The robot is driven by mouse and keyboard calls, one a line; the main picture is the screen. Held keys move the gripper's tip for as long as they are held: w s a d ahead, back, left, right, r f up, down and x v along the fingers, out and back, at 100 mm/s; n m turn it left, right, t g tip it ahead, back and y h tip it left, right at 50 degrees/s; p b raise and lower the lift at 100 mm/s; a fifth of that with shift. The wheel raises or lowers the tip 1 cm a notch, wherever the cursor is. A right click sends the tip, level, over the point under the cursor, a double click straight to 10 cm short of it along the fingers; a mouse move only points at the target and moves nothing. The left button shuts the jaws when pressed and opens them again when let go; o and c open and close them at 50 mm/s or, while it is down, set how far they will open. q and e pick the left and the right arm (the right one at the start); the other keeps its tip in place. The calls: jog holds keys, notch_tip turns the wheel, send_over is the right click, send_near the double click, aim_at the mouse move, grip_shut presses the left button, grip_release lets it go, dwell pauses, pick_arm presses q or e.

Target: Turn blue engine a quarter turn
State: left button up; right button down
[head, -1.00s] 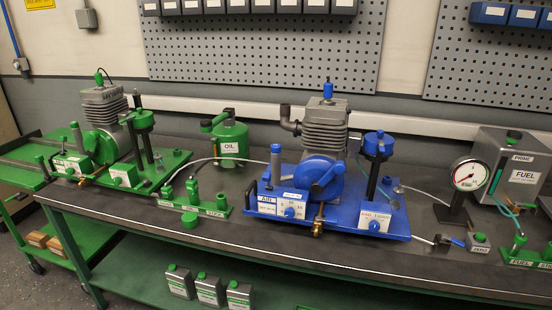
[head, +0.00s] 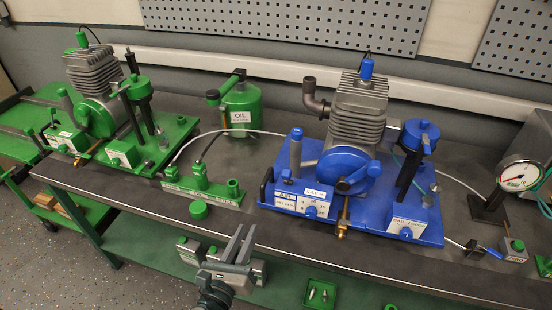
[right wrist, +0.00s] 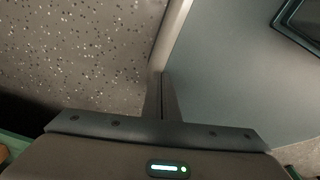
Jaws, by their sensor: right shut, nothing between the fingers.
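The blue engine (head: 357,118) stands on its blue base plate (head: 430,230) on the bench, right of centre in the head view. It has a grey finned cylinder and a blue round housing (head: 340,160) with a blue crank arm (head: 357,180) on its front. My right gripper (right wrist: 162,75) shows in the right wrist view, fingers together and empty, over floor and a flat grey-green surface.
A green engine (head: 92,80) stands at the left of the bench. A green oil can (head: 241,105), a green fitting block (head: 205,190) and a pressure gauge (head: 518,176) also stand there.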

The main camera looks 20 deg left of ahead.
aim_at(264, 183)
pick_arm(q)
jog(key=r, duration=0.1)
jog(key=r+m, duration=0.1)
jog(key=r, duration=0.1)
jog(key=shift+w+r+t, duration=0.25)
jog(key=shift+r+t, duration=0.05)
pick_arm(e)
jog(key=shift+s+d, duration=0.1)
jog(key=shift+s, duration=0.25)
pick_arm(q)
jog(key=shift+w, duration=0.1)
pick_arm(e)
jog(key=shift+r, duration=0.1)
